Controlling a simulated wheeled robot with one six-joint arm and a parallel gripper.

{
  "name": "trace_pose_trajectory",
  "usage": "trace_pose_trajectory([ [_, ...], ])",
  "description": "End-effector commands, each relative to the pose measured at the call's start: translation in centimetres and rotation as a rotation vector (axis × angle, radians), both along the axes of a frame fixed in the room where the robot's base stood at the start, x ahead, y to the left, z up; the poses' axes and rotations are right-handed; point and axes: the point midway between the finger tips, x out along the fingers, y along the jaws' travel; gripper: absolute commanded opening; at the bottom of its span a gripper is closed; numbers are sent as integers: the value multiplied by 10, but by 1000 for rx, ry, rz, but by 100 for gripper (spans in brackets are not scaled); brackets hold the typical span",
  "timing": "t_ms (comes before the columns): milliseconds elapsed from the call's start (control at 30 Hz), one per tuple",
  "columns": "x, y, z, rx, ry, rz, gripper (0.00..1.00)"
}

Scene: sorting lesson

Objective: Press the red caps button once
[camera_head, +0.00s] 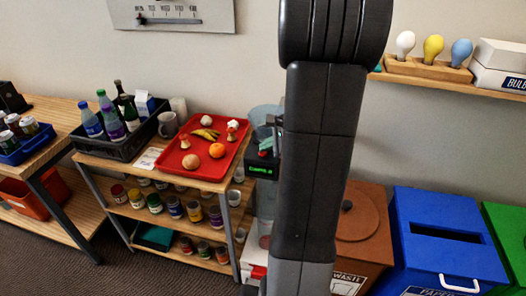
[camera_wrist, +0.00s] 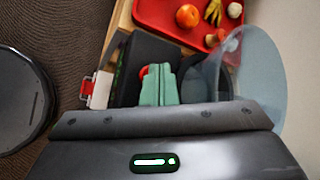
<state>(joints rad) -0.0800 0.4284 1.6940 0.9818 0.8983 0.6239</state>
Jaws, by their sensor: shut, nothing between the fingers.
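The black device (camera_head: 262,170) with a green lit display stands right of the shelf in the head view, partly behind my arm. Its dark body (camera_wrist: 145,55) lies beyond my fingers in the wrist view. A round red button (camera_wrist: 143,73) shows just left of my teal fingertips, partly covered by them. My gripper (camera_wrist: 160,72) is shut and empty, its tips close by the button. I cannot tell whether they touch it. In the head view my arm hides most of the gripper.
A clear bluish container (camera_wrist: 252,75) stands close to the right of my gripper. A red tray (camera_head: 190,170) with fruit and mushrooms tops the shelf. A red and white item (camera_wrist: 97,89) is left of the device. A brown bin (camera_head: 365,225) and a blue bin (camera_head: 445,210) stand right.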

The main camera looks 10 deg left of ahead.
Motion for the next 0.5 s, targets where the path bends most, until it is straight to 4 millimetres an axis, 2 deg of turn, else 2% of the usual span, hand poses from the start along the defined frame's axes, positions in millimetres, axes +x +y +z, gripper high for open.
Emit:
trace_pose_trajectory([
  [500, 0, 0, 18, 0, 1, 1, 0],
])
